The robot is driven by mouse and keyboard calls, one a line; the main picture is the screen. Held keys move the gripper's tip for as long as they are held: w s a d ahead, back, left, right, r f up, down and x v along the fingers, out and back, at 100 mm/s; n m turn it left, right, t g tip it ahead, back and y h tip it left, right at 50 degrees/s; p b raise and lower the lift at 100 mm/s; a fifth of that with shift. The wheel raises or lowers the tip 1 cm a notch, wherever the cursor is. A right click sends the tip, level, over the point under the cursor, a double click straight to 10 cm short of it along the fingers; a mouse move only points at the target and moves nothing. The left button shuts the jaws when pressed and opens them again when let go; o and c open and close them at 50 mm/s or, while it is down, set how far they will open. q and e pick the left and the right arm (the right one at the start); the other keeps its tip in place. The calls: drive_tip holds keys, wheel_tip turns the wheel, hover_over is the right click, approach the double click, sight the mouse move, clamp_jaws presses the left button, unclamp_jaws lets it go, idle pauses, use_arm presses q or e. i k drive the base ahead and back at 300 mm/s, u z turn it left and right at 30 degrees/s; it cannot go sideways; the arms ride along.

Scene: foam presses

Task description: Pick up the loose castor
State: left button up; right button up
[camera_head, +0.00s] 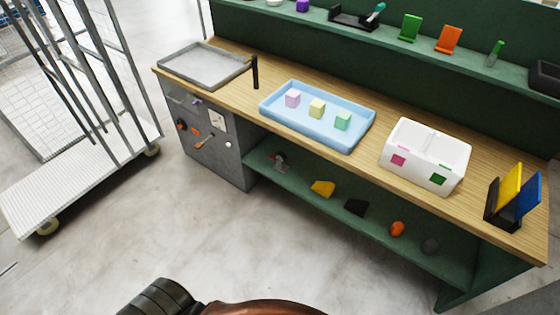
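A small grey metal piece with a reddish part (280,161) lies at the left end of the green lower shelf, under the worktop. It looks like the loose castor, but it is too small to be certain. Neither of my grippers is in view. No gripper is seen near or touching the piece.
The wooden bench (375,175) carries a grey tray (205,82), blue tray (345,144) with three foam cubes, white divided box (455,181) and black rack (491,215). The lower shelf (372,229) holds several coloured lumps. A wheeled cage cart (90,180) stands left. The floor in front is clear.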

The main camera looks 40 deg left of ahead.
sight(281, 158)
drive_tip(key=u, duration=0.95)
drive_tip(key=i, duration=1.1)
drive_tip(key=u, duration=0.8)
